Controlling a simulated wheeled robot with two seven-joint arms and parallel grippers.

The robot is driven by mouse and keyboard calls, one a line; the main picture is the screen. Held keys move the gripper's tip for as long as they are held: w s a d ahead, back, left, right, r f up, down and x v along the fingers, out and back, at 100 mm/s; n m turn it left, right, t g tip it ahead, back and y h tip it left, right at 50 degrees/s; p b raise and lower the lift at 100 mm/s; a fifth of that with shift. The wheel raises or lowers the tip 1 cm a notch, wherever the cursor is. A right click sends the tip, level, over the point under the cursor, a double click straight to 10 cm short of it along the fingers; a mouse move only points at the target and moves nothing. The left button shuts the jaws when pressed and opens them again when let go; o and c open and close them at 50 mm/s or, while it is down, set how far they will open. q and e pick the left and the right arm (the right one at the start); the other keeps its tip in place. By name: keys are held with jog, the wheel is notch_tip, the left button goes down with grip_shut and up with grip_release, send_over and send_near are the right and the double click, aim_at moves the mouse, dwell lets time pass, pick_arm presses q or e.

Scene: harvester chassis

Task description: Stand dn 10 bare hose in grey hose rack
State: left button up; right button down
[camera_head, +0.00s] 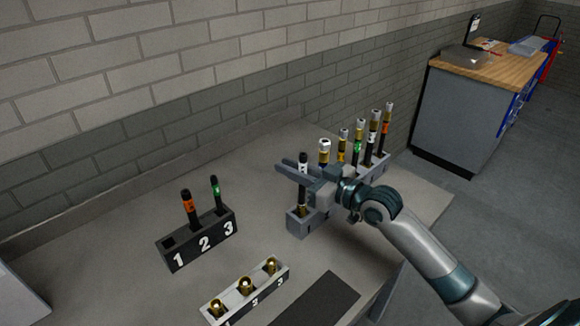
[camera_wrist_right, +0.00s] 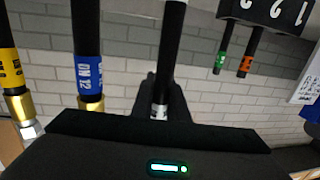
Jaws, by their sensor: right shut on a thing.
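A black hose with a white band near its top (camera_head: 303,162) stands upright at the near end of the grey hose rack (camera_head: 297,226). My right gripper (camera_head: 290,172) is shut on this hose near its upper part. In the right wrist view the hose (camera_wrist_right: 173,45) runs between the fingers (camera_wrist_right: 160,95), its white-marked end near the palm. The hose's lower end is at the rack's near slot; I cannot tell whether it is fully seated. My left gripper is not in view.
Several banded hoses with metal fittings (camera_head: 358,142) stand in the rack behind. The blue DN 12 hose (camera_wrist_right: 88,70) is close beside my gripper. A black rack numbered 1 2 3 (camera_head: 200,241) holds two hoses. A block with brass fittings (camera_head: 232,303) and a dark mat (camera_head: 322,302) lie in front.

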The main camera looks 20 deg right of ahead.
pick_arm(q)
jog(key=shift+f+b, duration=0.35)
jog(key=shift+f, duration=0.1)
pick_arm(e)
jog(key=shift+f, duration=0.6)
pick_arm(q)
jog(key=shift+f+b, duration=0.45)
jog(key=shift+b, duration=0.05)
pick_arm(e)
jog(key=shift+f, duration=0.75)
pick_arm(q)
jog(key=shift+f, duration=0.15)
pick_arm(e)
jog(key=shift+f, duration=0.25)
jog(key=c, duration=1.7)
grip_release()
jog(key=shift+o, duration=0.2)
jog(key=shift+s, duration=0.1)
